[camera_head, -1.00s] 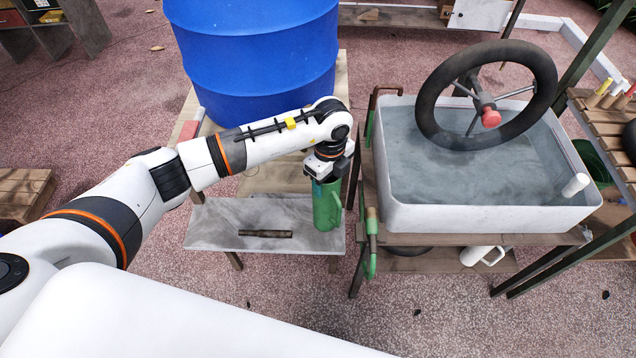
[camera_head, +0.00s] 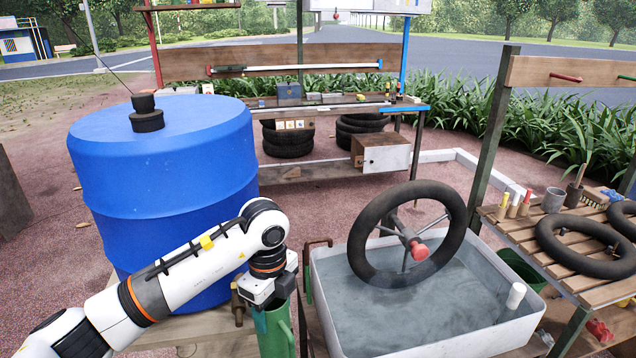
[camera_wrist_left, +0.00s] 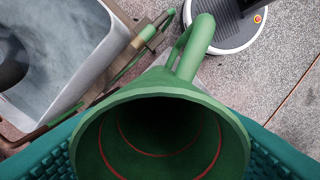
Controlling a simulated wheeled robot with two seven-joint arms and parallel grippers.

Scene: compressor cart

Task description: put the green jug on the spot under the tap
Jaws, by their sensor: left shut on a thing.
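The green jug (camera_head: 280,335) is upright below my left wrist in the head view; its lower part is cut off by the frame edge. My left gripper (camera_head: 270,316) is shut on it. In the left wrist view the jug (camera_wrist_left: 160,98) shows its open mouth with a dark inside, its handle toward the top, and teal fingers on both sides. The brass tap (camera_head: 238,302) is at the front of the blue barrel (camera_head: 165,165), just left of the jug. The spot under the tap is out of view. My right gripper is not in view.
A white water tub (camera_head: 440,345) with a black wheel (camera_head: 375,270) in it stands right of the jug. A green-handled pipe (camera_head: 308,285) is at its left edge. A slatted table (camera_head: 490,225) with inner tubes is at the far right.

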